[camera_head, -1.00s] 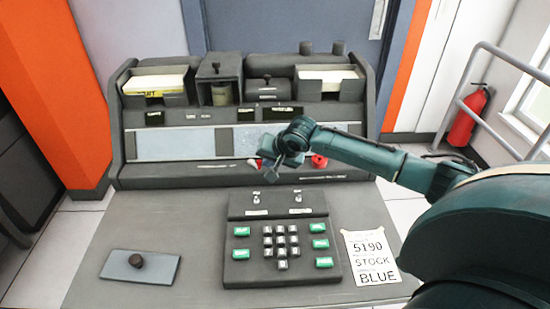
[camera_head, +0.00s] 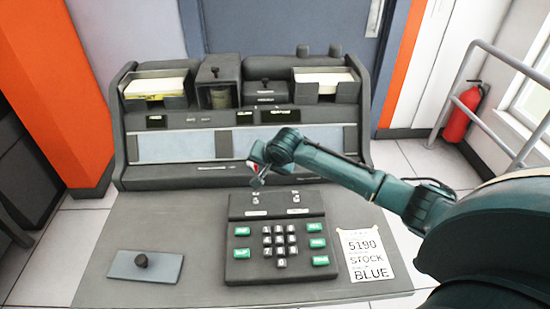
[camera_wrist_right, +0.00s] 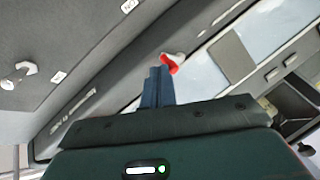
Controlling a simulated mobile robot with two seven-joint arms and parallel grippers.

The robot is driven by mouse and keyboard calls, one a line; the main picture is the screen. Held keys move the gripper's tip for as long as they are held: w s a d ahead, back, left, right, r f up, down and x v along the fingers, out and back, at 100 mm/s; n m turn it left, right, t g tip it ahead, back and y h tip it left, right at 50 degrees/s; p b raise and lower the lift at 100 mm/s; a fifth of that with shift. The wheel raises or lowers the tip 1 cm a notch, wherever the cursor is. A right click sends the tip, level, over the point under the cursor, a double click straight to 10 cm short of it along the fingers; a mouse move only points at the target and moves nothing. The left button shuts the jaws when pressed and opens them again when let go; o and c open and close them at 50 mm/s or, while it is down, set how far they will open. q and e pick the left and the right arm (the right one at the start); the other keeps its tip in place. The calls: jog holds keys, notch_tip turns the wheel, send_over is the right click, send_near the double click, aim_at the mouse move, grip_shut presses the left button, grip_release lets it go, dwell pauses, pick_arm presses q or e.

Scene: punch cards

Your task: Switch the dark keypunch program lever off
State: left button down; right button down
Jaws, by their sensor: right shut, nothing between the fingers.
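The dark grey keypunch (camera_head: 220,182) stands ahead with its keyboard unit (camera_head: 240,212) on the desk. Two small pale toggles, the left toggle (camera_head: 255,200) and right toggle (camera_head: 296,195), stand on the keyboard's upper face; I cannot tell which is the program lever. My right gripper (camera_head: 258,178) is shut and empty, above and behind the left toggle. In the right wrist view its closed blue fingers (camera_wrist_right: 157,84) point toward a red and white part (camera_wrist_right: 172,62) on the machine; contact is unclear. A pale toggle (camera_wrist_right: 24,74) shows left of the fingers, apart from them. My left gripper is out of view.
A plate with a dark knob (camera_head: 142,262) lies on the desk at left. A paper card reading 5190 STOCK BLUE (camera_head: 366,255) lies right of the keyboard. Card trays (camera_head: 325,92) top the machine. A red fire extinguisher (camera_head: 462,115) stands behind a rail at right.

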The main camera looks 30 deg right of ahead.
aim_at(253, 169)
jog(key=shift+s+a+r+m+h+p, duration=0.1)
jog(key=shift+a+r+m+h+p, duration=0.15)
jog(key=shift+a+m+h+p, duration=0.85)
jog(key=shift+a+m+p, duration=0.3)
jog(key=shift+m+p, duration=0.3)
jog(key=shift+w+a+f+m+g+h+b, duration=0.15)
jog(key=shift+w+m+g+h, duration=0.2)
jog(key=shift+m, duration=0.4)
jog(key=shift+w+a+m+g+h+b, duration=0.1)
jog(key=shift+w+m+g+h, duration=0.15)
jog(key=shift+m+h, duration=0.35)
jog(key=shift+w+a+f+m+g+h+b, duration=0.15)
jog(key=shift+w+m+g+h, duration=0.15)
jog(key=shift+m, duration=0.55)
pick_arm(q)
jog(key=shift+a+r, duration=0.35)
pick_arm(e)
jog(key=shift+r, duration=0.1)
